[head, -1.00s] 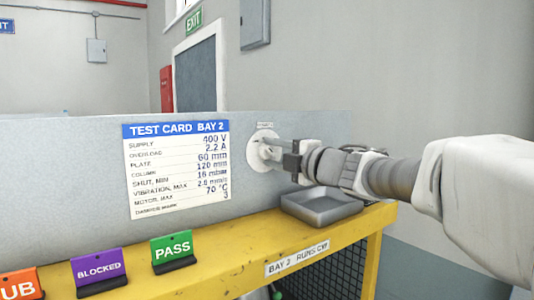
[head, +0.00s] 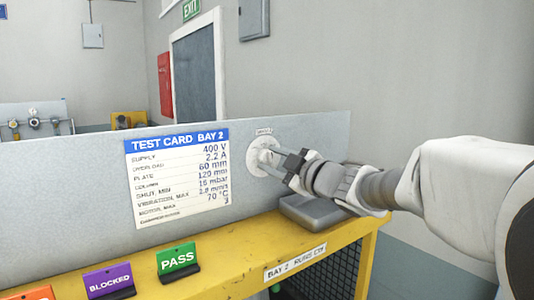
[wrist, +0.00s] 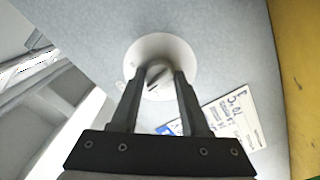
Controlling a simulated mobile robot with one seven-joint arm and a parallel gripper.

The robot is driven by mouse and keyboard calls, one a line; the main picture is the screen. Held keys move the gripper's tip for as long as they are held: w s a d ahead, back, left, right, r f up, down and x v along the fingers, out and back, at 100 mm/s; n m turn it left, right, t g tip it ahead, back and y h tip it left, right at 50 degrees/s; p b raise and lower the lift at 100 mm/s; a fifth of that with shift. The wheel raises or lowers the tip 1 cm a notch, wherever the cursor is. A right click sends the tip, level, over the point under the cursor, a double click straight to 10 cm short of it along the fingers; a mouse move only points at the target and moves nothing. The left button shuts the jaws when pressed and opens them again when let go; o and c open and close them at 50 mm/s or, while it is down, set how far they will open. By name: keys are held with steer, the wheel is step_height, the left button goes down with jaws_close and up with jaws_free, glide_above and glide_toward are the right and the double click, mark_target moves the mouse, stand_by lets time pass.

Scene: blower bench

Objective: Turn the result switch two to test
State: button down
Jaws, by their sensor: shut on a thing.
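The result switch is a round pale dial (head: 262,157) with a small label above it, too blurred to read, on the grey upright panel (head: 80,180). It also shows in the wrist view as a white disc (wrist: 166,49) with a grey knob (wrist: 157,74) in its middle. My gripper (head: 270,157) reaches it from the right. In the wrist view my gripper (wrist: 158,80) has one finger on each side of the knob and is shut on it. The knob's pointing direction is hard to tell, as the fingers partly cover it.
A test card (head: 178,180) is fixed to the panel left of the switch. A grey tray (head: 305,212) sits below my gripper on the yellow bench (head: 235,250). PASS (head: 178,258) and BLOCKED (head: 108,281) signs stand along the front. Free space lies right of the bench.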

steer(key=shift+m, duration=0.5)
steer(key=shift+c, duration=2)
jaws_free()
steer(key=b+v, duration=0.1)
steer(key=v, duration=1.6)
steer(key=shift+b, duration=0.35)
steer(key=shift+s+d, duration=0.15)
steer(key=shift+d, duration=0.05)
